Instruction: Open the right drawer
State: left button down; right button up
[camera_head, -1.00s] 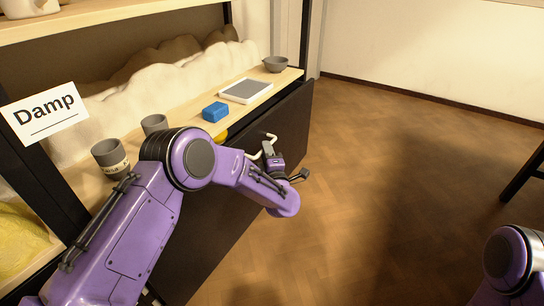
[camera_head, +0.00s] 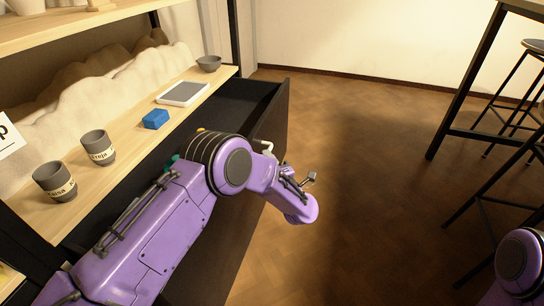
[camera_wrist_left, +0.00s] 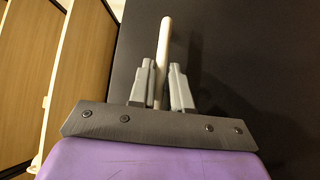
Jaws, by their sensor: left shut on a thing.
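The right drawer (camera_head: 278,118) has a dark front and stands pulled out from under the wooden shelf, with part of its dark inside showing. Its pale bar handle (camera_wrist_left: 166,42) stands out from the dark front in the left wrist view. It also shows in the head view (camera_head: 265,146), partly hidden by my left arm. My left gripper (camera_wrist_left: 163,80) is shut on the handle, one finger on each side of the bar. Its fingers are mostly hidden in the head view. My right gripper is out of view; only part of the right arm shows at lower right.
On the shelf (camera_head: 128,135) stand two grey labelled cups (camera_head: 54,181), a blue block (camera_head: 156,119), a white-framed grey tile (camera_head: 184,93) and a grey bowl (camera_head: 209,63). A dark-legged table (camera_head: 466,80) and stools (camera_head: 513,100) stand at right. The floor between is clear.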

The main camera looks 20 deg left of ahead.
pick_arm(q)
jog(key=shift+d, duration=0.15)
jog(key=c, duration=1.1)
grip_release()
jog(key=shift+c, duration=0.2)
jog(key=p+v, duration=0.2)
jog(key=v, duration=0.8)
jog(key=shift+d, duration=0.25)
jog(key=shift+s+f, duration=0.1)
jog(key=shift+s, duration=0.05)
